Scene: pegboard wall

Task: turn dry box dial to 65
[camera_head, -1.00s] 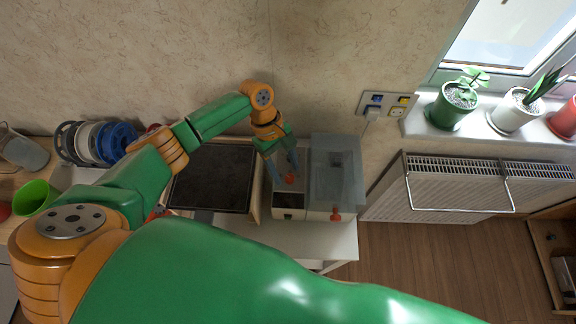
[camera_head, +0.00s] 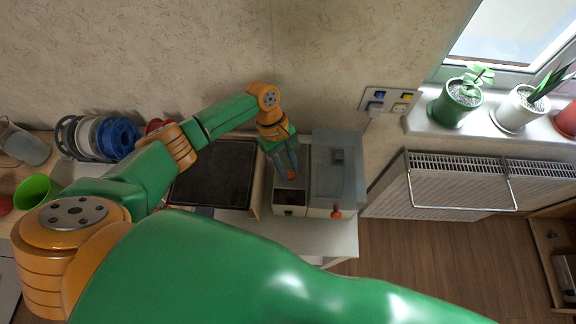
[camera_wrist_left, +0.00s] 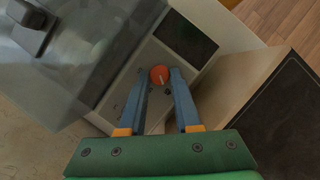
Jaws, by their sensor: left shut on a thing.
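The dry box (camera_head: 320,208) is a pale box with a grey translucent lid (camera_head: 338,180) on its right part. On its left part is a panel with a dark display (camera_head: 290,197) and a small orange-red dial (camera_head: 291,174). In the left wrist view the round dial (camera_wrist_left: 159,75) has a pale pointer line, and the dark display (camera_wrist_left: 186,38) sits beyond it. My left gripper (camera_head: 286,170) reaches down onto the panel. Its blue fingers (camera_wrist_left: 159,78) are shut on the dial, one on each side. The display's reading cannot be made out. My right gripper is not in view.
A black-topped box (camera_head: 214,178) stands directly left of the dry box. An orange-red knob (camera_head: 336,212) is on the dry box's front right. Spools (camera_head: 100,139) and a green cup (camera_head: 36,194) are farther left. A radiator (camera_head: 450,184) is at the right.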

